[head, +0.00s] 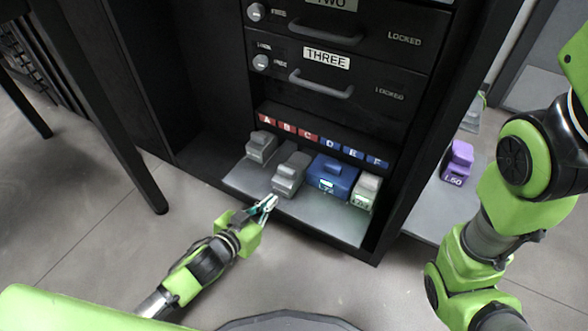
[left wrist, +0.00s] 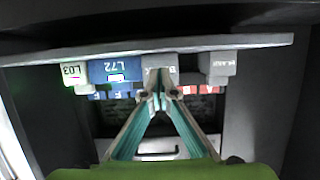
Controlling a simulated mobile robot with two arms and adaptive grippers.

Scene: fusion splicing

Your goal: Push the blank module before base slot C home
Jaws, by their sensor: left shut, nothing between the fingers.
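The grey blank module (head: 289,174) before slot C stands on the grey base shelf (head: 325,222), further forward than its neighbours. The red C label (head: 308,137) is on the strip behind. My left gripper (head: 269,203) is shut and empty, its fingertips just in front of this module's front face. In the left wrist view, which is upside down, the module (left wrist: 155,66) is straight beyond the fingertips (left wrist: 160,93); I cannot tell whether they touch it. My right arm shows at the right, but its gripper is out of view.
Another grey blank module (head: 261,146) stands to the left. A blue L72 module (head: 332,176) and a pale module (head: 366,191) stand to the right. A purple L50 module (head: 458,162) is outside the cabinet. Locked drawers (head: 340,65) are above. The floor in front is clear.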

